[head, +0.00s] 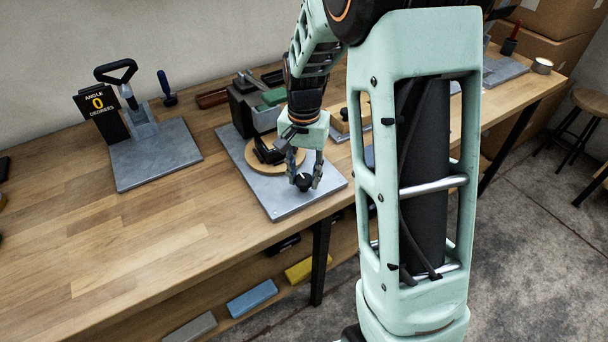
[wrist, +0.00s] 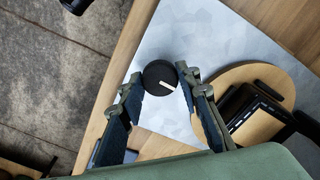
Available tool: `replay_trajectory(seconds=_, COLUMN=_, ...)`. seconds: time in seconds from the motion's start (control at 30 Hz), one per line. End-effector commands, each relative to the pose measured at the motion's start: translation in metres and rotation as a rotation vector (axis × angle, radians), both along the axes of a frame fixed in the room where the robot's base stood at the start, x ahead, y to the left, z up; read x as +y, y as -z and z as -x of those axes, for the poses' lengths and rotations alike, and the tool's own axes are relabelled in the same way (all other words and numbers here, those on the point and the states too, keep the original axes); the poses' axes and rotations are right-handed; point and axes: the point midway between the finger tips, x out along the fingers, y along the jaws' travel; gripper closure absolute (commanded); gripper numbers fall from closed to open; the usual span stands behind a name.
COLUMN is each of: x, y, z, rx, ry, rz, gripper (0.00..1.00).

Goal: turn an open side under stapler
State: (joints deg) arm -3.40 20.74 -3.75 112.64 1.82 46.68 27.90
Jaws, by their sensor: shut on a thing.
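My gripper (head: 304,178) points down at the front of a grey plate (head: 282,211) on the bench. It is shut on a black round knob (head: 303,184). In the wrist view the knob (wrist: 159,77) sits between the fingertips (wrist: 162,80), and a white line on its top points to the lower right. Behind it a round wooden turntable (head: 253,168) carries a small black open-frame piece (head: 267,152), partly hidden by my gripper. The piece also shows in the wrist view (wrist: 250,113). A dark machine with a green part (head: 243,108), apparently the stapler, stands behind the turntable.
To the left, another grey plate (head: 155,158) holds a handled device beside a sign (head: 97,105) reading "ANGLE 0 DEGREES". A blue-handled tool (head: 166,88) stands near the wall. The bench's front left is clear. Coloured blocks (head: 252,298) lie on the lower shelf.

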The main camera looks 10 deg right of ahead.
Motion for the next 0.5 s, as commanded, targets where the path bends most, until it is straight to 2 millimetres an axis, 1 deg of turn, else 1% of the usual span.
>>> replay_trajectory(seconds=0.2, x=-0.0003, y=-0.001, z=-0.0009, rx=-0.002, ry=-0.036, rz=0.0, gripper=0.93)
replay_trajectory(seconds=0.5, x=-0.0002, y=-0.001, z=-0.0009, rx=-0.003, ry=-0.04, rz=0.001, gripper=0.93)
